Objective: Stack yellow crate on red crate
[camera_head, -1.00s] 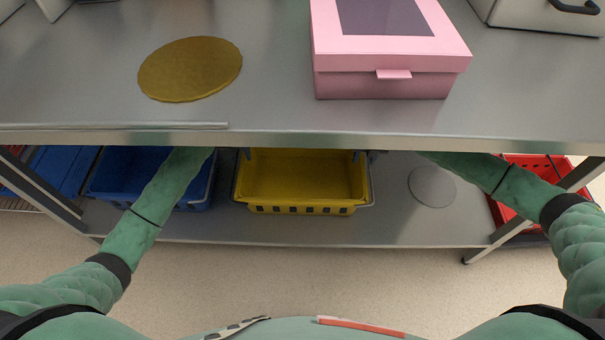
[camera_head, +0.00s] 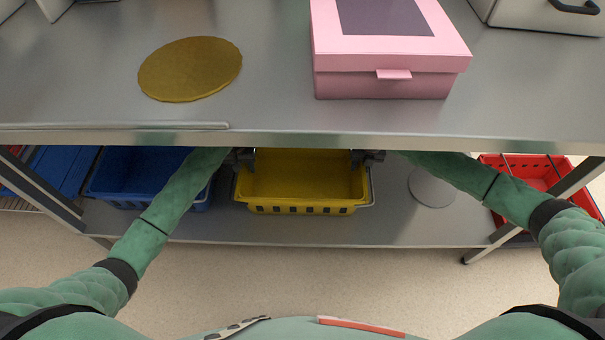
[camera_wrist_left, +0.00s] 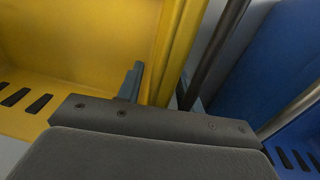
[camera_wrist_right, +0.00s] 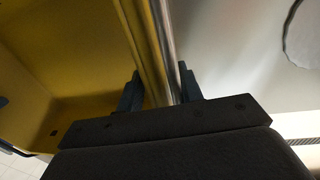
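The yellow crate (camera_head: 302,209) stands on the lower shelf, in the middle of the head view. The red crate (camera_head: 533,165) is at the far right, partly hidden by the table leg and my right arm. My left gripper (camera_head: 245,157) is at the yellow crate's left side; in the left wrist view its open fingers (camera_wrist_left: 160,90) straddle the yellow side wall and rim. My right gripper (camera_head: 367,157) is at the right side; in the right wrist view its open fingers (camera_wrist_right: 160,88) straddle the right rim and a metal bar. Contact with the walls is unclear.
The steel table top (camera_head: 270,90) overhangs the shelf and hides the crates' back parts. A blue crate (camera_head: 135,175) stands close to the yellow crate's left. A round grey disc (camera_head: 432,187) lies on the shelf at right. A pink box (camera_head: 385,82) and gold disc (camera_head: 190,69) are above.

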